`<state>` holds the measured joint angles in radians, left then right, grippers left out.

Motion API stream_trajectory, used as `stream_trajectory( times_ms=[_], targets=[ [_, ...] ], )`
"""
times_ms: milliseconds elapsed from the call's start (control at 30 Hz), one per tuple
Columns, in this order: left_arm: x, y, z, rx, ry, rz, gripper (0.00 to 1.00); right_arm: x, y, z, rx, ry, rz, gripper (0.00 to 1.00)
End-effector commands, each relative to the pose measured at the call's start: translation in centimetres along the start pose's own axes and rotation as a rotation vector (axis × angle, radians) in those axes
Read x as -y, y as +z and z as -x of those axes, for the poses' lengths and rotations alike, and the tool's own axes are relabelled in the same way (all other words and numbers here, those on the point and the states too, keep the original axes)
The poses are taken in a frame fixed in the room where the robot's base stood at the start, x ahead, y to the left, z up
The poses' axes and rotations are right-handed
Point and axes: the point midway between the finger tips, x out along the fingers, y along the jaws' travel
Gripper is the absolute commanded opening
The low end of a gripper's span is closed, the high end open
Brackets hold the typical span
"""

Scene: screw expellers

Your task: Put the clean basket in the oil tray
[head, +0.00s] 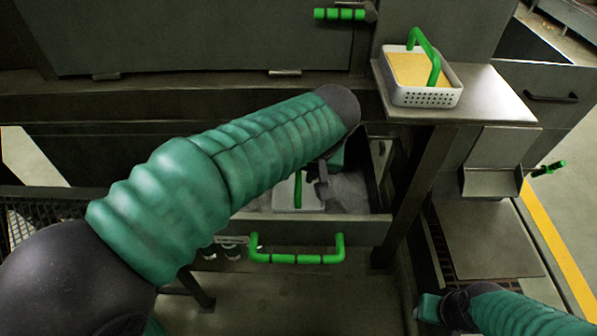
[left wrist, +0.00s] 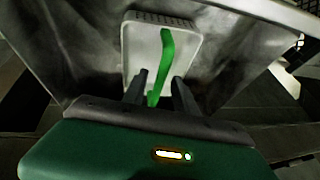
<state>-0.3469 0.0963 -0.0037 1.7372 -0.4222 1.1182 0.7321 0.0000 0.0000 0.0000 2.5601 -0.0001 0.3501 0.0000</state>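A white basket (head: 283,197) with a green handle (head: 298,188) sits inside the pulled-out metal drawer tray (head: 350,228), partly hidden by my left arm. It looks empty, and in the left wrist view the basket (left wrist: 185,48) lies against the tray's grey metal. My left gripper (head: 322,182) is down in the tray. In the left wrist view its two fingers (left wrist: 160,92) stand apart on either side of the green handle's near end, with gaps showing. A second white basket (head: 440,97) with yellow contents and a green handle stands on the side shelf. My right gripper (head: 432,307) is at the bottom right; its fingers are unclear.
The drawer's green pull bar (head: 297,258) sticks out in front. The metal side shelf (head: 492,98) has bare room right of the yellow-filled basket. A shelf leg (head: 412,195) stands just right of the drawer. A metal chute (head: 492,182) and a flat plate (head: 487,240) are farther right.

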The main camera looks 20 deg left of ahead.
Motion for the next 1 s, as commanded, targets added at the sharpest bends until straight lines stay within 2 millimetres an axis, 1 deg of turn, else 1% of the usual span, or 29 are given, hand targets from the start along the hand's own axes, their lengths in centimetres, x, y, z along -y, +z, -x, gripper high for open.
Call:
stream_trajectory(
  times_ms=[33, 200, 300, 400, 533, 1000],
  targets=[
    [0.0, -0.3, 1.6, -0.004, 0.003, -0.001, 0.34, 0.0, -0.2, 0.9, 0.0, 0.0, 0.0, 0.34],
    [0.1, -0.3, 6.3, -0.005, 0.004, -0.001, 0.34, 0.0, -0.7, 2.9, 0.0, 0.0, 0.0, 0.34],
    [0.1, -0.3, 8.6, -0.003, 0.003, 0.0, 0.34, 0.0, -0.9, 3.7, 0.0, 0.0, 0.0, 0.34],
    [0.0, -0.2, 10.1, -0.003, 0.002, 0.0, 0.34, 0.0, -1.0, 4.2, 0.0, 0.0, 0.0, 0.34],
    [0.0, -0.1, 10.9, -0.001, 0.001, 0.0, 0.34, 0.0, -1.0, 4.4, 0.0, 0.0, 0.0, 0.34],
    [0.0, 0.0, 10.9, -0.001, 0.001, 0.0, 0.34, 0.0, -1.0, 4.3, 0.0, 0.0, 0.0, 0.34]
  ],
)
